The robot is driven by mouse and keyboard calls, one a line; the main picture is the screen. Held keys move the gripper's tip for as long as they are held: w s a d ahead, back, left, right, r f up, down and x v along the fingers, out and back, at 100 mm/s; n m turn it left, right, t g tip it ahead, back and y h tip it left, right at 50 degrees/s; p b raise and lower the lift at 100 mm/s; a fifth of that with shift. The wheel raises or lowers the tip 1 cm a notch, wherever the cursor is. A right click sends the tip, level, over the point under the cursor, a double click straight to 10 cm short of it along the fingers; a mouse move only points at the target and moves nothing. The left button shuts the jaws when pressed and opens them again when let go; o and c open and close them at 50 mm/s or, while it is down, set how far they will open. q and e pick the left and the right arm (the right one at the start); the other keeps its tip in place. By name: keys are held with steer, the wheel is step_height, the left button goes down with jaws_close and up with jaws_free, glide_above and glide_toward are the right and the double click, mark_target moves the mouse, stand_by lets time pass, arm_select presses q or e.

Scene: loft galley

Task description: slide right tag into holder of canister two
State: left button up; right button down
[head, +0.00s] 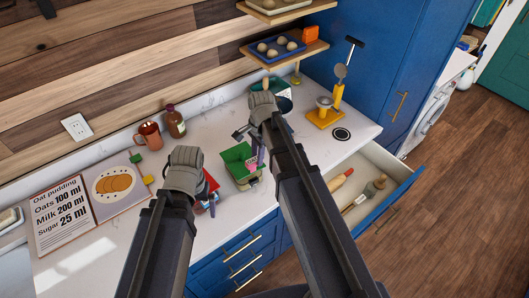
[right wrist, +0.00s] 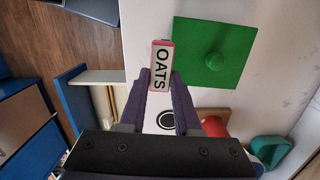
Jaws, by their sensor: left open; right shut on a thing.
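My right gripper (head: 258,158) is shut on a small pink-edged tag (right wrist: 161,66) that reads OATS. In the head view the tag shows as a pink patch (head: 251,166) at the green-topped canister (head: 237,155) on the counter. In the right wrist view the tag's far end is close beside the green lid with its round knob (right wrist: 213,58). I cannot tell whether it touches the canister. My left gripper (head: 208,204) is open, low by a red-topped canister (head: 211,182), which my arm partly hides. The holders and canister numbers cannot be made out.
A yellow stand (head: 325,117) and a teal container (head: 284,100) are behind. A mug (head: 149,136), a bottle (head: 175,122) and a recipe board (head: 62,213) are at the left.

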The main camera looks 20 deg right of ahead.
steer(key=shift+s+f, duration=0.1)
steer(key=shift+f, duration=0.05)
steer(key=shift+f+b, duration=0.85)
steer(key=shift+b, duration=0.1)
steer(key=shift+f+b, duration=1.15)
steer(key=shift+f+b, duration=0.5)
steer(key=shift+b, duration=0.05)
steer(key=shift+f, duration=0.3)
steer(key=shift+f+b, duration=0.55)
steer(key=shift+b, duration=0.3)
stand_by(1.6)
steer(key=c, duration=0.7)
jaws_free()
steer(key=o, duration=0.6)
steer(key=shift+o, duration=0.2)
